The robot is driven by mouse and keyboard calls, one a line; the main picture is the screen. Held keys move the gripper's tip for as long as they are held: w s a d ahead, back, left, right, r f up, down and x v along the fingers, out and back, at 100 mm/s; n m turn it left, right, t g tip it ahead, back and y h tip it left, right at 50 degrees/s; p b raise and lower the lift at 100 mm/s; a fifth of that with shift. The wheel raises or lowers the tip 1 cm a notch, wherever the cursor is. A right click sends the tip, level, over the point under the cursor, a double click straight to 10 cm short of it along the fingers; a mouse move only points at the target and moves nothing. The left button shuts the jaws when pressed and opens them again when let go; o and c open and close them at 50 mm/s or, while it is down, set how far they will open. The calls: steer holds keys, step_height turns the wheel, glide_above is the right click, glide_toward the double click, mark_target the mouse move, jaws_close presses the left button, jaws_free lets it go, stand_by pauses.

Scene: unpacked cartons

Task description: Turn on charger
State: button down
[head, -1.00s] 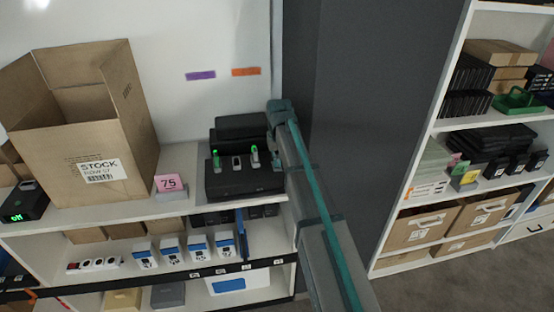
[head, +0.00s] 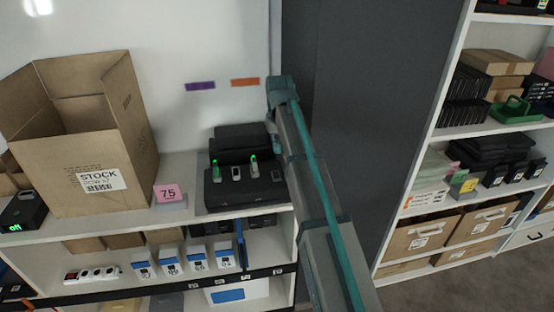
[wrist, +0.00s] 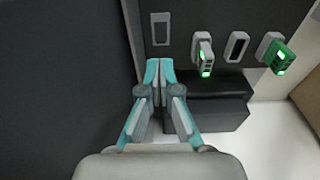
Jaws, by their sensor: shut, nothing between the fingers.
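A black charger (head: 222,196) stands on the upper shelf, with a sloped face carrying a row of slots. Two sticks with green lights sit in it, a left one (head: 216,172) and a middle one (head: 254,168). A bare pale slot (head: 236,173) lies between them, and another is at the right end. The wrist view shows the charger face (wrist: 182,30), the lit sticks and an empty end slot (wrist: 160,28). My gripper (wrist: 158,66) is shut and empty, its fingertips just below that end slot in the picture; I cannot tell whether they touch the charger.
A black box with a green display reading "off" (head: 18,214) stands at the far left of the shelf. An open STOCK carton (head: 98,150) and a pink 75 card (head: 167,192) stand left of the charger. A dark grey panel (head: 375,120) rises to the right.

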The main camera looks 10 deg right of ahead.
mark_target(276, 172)
steer(key=shift+s+r, duration=0.15)
steer(key=shift+r, duration=1.1)
steer(key=shift+b, duration=0.45)
steer(key=b, duration=0.1)
steer(key=w+b, duration=0.1)
steer(key=shift+w+r+b, duration=0.15)
steer(key=shift+r+b, duration=0.1)
steer(key=shift+b, duration=0.1)
steer(key=shift+f, duration=0.15)
steer(key=f+p, duration=0.1)
steer(key=f, duration=0.3)
steer(key=w+f+p, duration=0.1)
steer(key=f, duration=0.3)
steer(key=f+p, duration=0.1)
steer(key=f, duration=0.3)
steer(key=shift+w+f+p, duration=0.3)
steer(key=shift+f, duration=0.55)
